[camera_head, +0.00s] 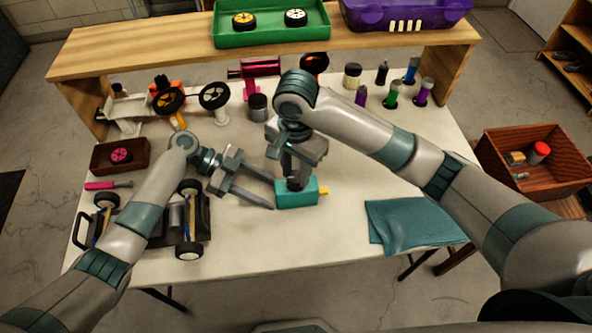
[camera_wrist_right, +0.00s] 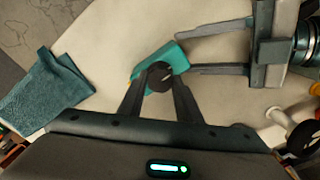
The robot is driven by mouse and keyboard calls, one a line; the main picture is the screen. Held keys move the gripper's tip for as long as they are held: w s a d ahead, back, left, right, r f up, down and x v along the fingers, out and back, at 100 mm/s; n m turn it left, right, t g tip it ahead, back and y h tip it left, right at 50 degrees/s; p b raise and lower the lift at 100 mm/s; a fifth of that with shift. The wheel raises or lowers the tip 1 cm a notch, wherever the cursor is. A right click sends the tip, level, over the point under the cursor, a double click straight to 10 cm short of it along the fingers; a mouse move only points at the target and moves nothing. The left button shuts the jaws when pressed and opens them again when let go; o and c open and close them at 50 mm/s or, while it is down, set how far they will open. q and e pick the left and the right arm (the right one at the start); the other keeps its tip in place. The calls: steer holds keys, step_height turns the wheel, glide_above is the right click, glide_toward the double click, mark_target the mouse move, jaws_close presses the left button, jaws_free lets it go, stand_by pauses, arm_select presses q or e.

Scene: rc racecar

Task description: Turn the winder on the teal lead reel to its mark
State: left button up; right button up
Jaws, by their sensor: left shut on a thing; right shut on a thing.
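The teal lead reel (camera_head: 295,199) is a small teal box on the table, with a yellow piece (camera_head: 324,191) sticking out of its right side. Its dark round winder (camera_wrist_right: 160,76) is on top. My right gripper (camera_head: 295,181) comes down from above and is shut on the winder; its two fingers also show on either side in the right wrist view (camera_wrist_right: 159,90). My left gripper (camera_head: 274,193) reaches in from the left, its fingers shut on the reel's body. The winder's mark cannot be made out.
A folded teal cloth (camera_head: 408,224) lies right of the reel. A car chassis (camera_head: 190,220) stands at left. Several bottles (camera_head: 392,96) and a pink tool (camera_head: 255,68) stand behind. A shelf with a green tray (camera_head: 270,37) spans the back.

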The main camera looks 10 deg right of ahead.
mark_target(295, 176)
arm_select(q)
steer(key=shift+s, duration=0.1)
arm_select(e)
steer(key=shift+a, duration=0.1)
steer(key=o, duration=1)
steer(key=shift+o, duration=0.2)
steer(key=shift+r, duration=0.1)
step_height(295, 176, up, 12)
arm_select(q)
steer(key=o, duration=1)
steer(key=shift+o, duration=0.2)
steer(key=shift+a, duration=0.15)
steer(key=v, duration=1.2)
